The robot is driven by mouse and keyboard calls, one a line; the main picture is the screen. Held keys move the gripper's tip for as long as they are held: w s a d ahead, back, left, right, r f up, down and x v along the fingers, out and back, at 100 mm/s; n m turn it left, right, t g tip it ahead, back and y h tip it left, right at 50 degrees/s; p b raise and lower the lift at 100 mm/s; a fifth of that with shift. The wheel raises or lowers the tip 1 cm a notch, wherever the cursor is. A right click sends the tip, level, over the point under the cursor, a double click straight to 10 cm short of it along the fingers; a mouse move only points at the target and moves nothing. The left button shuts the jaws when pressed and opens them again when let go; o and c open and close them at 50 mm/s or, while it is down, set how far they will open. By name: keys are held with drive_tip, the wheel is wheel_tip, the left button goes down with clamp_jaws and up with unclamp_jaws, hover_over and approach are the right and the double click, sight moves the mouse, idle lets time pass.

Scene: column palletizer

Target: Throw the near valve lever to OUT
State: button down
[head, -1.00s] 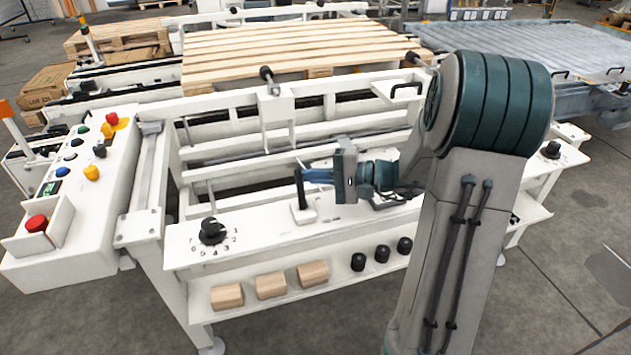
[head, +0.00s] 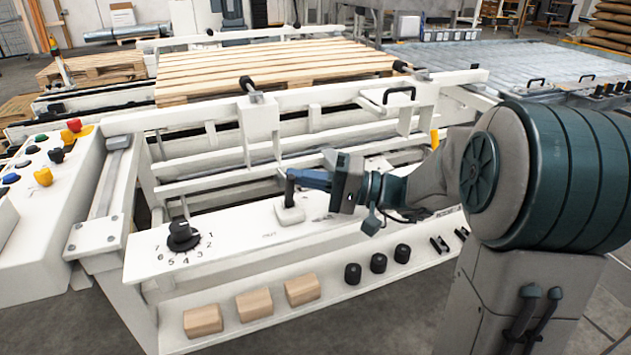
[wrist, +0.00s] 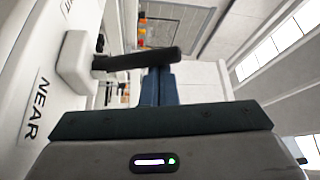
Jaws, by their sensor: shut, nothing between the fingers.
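The near valve lever (head: 289,188) is a black handle on a white base (head: 290,214) on the white front panel. It stands roughly upright in the head view. In the wrist view the lever (wrist: 140,58) crosses in front of my fingertips, and a NEAR label (wrist: 32,106) is beside its base. My gripper (head: 292,175) is shut and empty, with its blue fingers at the upper part of the lever; they also show in the wrist view (wrist: 159,85). The fingers look against or very close to the lever; contact is not clear. Another label at the wrist view's top is cut off.
A numbered black dial (head: 183,237) is left of the lever. Wooden blocks (head: 254,305) and black knobs (head: 379,263) sit on the shelf below. A button console (head: 40,190) stands at left. White rails and a wooden pallet (head: 270,68) lie behind.

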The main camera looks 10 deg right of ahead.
drive_tip(key=shift+s+d+f, duration=0.1)
drive_tip(key=shift+s+d, duration=0.05)
drive_tip(key=shift+s, duration=0.15)
idle(0.4)
drive_tip(key=w+r+p, duration=0.1)
drive_tip(key=w+r, duration=0.1)
drive_tip(key=w, duration=0.2)
drive_tip(key=v, duration=0.3)
drive_tip(key=p+v, duration=0.1)
drive_tip(key=v, duration=0.2)
drive_tip(key=f+p+v, duration=0.1)
drive_tip(key=v, duration=0.3)
drive_tip(key=shift+f, duration=0.1)
